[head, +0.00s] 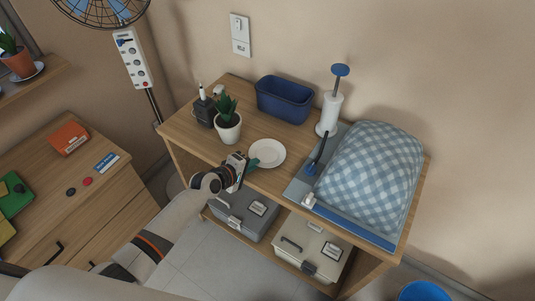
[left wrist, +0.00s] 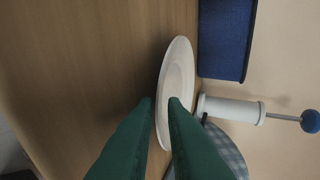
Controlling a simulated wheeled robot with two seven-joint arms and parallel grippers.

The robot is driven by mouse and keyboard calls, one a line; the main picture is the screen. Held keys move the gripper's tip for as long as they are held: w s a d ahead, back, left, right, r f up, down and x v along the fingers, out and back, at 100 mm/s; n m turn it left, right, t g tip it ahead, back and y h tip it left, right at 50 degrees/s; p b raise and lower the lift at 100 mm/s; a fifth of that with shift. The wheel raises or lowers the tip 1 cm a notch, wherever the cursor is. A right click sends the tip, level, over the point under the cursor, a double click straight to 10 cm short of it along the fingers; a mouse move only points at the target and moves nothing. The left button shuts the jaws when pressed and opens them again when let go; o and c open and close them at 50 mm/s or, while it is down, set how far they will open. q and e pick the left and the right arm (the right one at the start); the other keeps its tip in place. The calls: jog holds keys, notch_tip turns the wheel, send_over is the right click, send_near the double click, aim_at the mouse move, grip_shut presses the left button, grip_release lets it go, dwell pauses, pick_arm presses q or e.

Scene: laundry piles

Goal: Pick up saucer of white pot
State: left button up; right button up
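A white round saucer (head: 267,153) lies on the wooden table top, to the right of and apart from the white pot (head: 229,134) with its green plant. My left gripper (head: 254,164) is at the saucer's near left edge. In the left wrist view its green fingers (left wrist: 160,102) are apart, with the rim of the saucer (left wrist: 178,72) showing in the gap between them. The right finger overlaps the saucer's face; whether either finger touches it I cannot tell. My right gripper is not in view.
Behind the saucer stands a blue bin (head: 285,98). To the right are a white pump bottle (head: 329,115) and a blue tray (head: 299,188) with a checked cloth bundle (head: 371,172). A black charger-like object (head: 204,112) is left of the pot. Boxes (head: 245,214) sit on the shelf below.

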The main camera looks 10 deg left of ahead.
pick_arm(q)
jog(key=shift+c, duration=0.3)
grip_shut()
jog(key=shift+r, duration=0.1)
